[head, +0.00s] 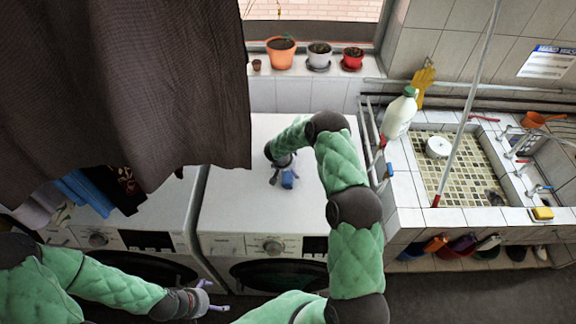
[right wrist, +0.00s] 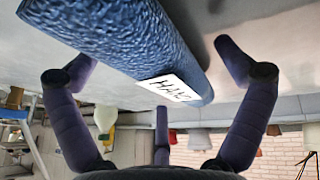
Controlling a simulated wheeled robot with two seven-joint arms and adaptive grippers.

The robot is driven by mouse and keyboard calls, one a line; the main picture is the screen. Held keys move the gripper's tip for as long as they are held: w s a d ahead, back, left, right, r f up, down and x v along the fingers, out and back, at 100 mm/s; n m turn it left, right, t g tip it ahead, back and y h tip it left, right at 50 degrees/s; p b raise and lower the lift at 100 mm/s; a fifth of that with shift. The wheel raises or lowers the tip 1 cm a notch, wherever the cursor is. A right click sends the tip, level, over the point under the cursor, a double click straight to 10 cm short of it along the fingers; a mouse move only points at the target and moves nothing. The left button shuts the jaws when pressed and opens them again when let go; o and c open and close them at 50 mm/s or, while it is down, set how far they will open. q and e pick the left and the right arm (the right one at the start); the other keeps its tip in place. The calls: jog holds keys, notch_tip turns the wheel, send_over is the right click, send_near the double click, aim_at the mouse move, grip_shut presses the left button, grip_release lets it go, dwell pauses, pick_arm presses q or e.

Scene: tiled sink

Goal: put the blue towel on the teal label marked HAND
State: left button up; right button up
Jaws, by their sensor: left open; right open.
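The blue towel (head: 289,179) lies on the white top of the right-hand washing machine. In the right wrist view it is a thick, textured blue roll (right wrist: 110,35) bearing a white tag printed HAND (right wrist: 168,90). My right gripper (head: 281,167) is at the towel, partly covering it in the head view. Its fingers (right wrist: 155,70) are spread open on either side of the roll, with visible gaps and no grip on it. My left gripper (head: 208,298) is open and empty, low in front of the machines. I cannot make out a teal label in either view.
A dark hanging cloth (head: 130,80) covers the upper left. The left washing machine (head: 150,215) stands beside the right one. At right is a tiled sink (head: 405,190) with a white bottle (head: 399,115). Potted plants (head: 281,52) line the sill. The machine top around the towel is clear.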

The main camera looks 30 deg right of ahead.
jog(key=c, duration=1.2)
jog(key=shift+c, duration=0.2)
jog(key=shift+r, duration=0.1)
